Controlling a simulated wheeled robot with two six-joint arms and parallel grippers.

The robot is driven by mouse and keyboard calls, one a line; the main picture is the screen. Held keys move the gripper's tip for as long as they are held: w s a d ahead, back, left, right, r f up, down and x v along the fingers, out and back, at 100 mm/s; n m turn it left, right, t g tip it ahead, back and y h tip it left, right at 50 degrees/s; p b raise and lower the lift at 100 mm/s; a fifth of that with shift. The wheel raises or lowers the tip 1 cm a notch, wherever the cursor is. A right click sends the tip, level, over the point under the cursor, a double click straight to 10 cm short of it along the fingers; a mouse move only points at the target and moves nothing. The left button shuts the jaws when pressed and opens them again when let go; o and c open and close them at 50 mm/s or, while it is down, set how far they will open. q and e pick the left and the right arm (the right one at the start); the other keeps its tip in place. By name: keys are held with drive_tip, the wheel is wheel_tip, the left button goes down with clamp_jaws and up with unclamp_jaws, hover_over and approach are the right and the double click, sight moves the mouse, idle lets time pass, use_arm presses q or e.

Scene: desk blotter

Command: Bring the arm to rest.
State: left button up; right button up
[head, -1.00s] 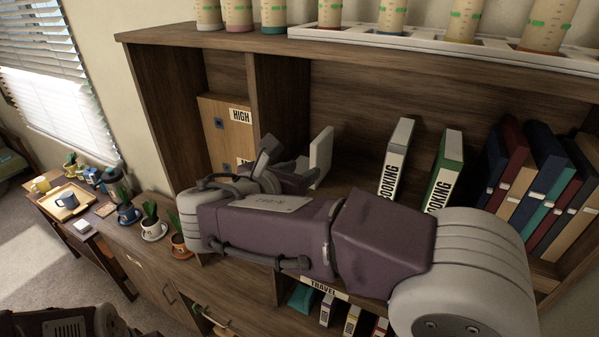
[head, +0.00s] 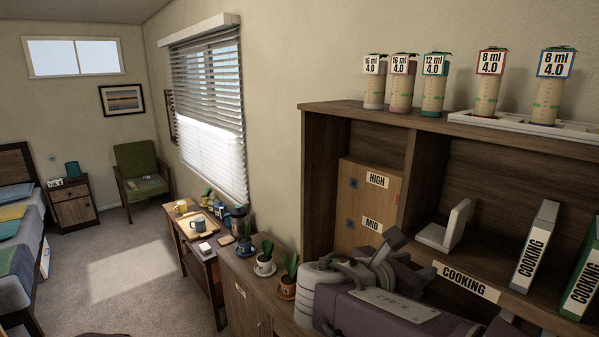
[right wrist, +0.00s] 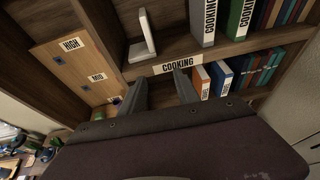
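My right arm (head: 375,312), purple with grey joints, lies across the lower right of the head view, in front of the bookcase. Its gripper (head: 392,250) points toward the shelf by the COOKING label and is partly hidden by the wrist. In the right wrist view the two grey fingers of the right gripper (right wrist: 163,92) stand apart with nothing between them. They are in front of and below the COOKING label (right wrist: 178,65). My left gripper does not show in the head view.
A white bookend (head: 446,228) and COOKING binders (head: 533,245) stand on the shelf (head: 425,252) close to my right gripper. Potted plants (head: 264,262) sit on the low cabinet to the left. Labelled bottles (head: 487,88) line the bookcase top. Open floor (head: 110,265) lies at the left.

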drive_tip(key=s+d+f+m+g+h+b, duration=0.1)
drive_tip(key=s+d+f+m+g+b, duration=0.2)
drive_tip(key=d+f, duration=0.65)
drive_tip(key=s+f+m+g+y+b, duration=0.3)
drive_tip(key=s+f+g, duration=0.2)
drive_tip(key=f, duration=0.8)
drive_tip(key=s+a+f+m+g+y+b, duration=0.1)
drive_tip(key=s+a+f+m+y, duration=0.15)
drive_tip(key=f, duration=0.35)
drive_tip(key=s+a+f+m+g+y+b, duration=0.1)
drive_tip(key=s+f+m+y, duration=0.1)
drive_tip(key=s+f+m, duration=0.35)
drive_tip(key=w+a+f+m+t+y, duration=0.2)
drive_tip(key=w+a+f+m+y, duration=0.2)
drive_tip(key=m, duration=0.8)
drive_tip(key=a+f, duration=0.2)
drive_tip(key=a, duration=0.2)
drive_tip(key=shift+w+a+t+y, duration=0.2)
drive_tip(key=shift+a+t+y, duration=0.05)
drive_tip(key=shift+t+y, duration=0.1)
drive_tip(key=shift+d, duration=0.1)
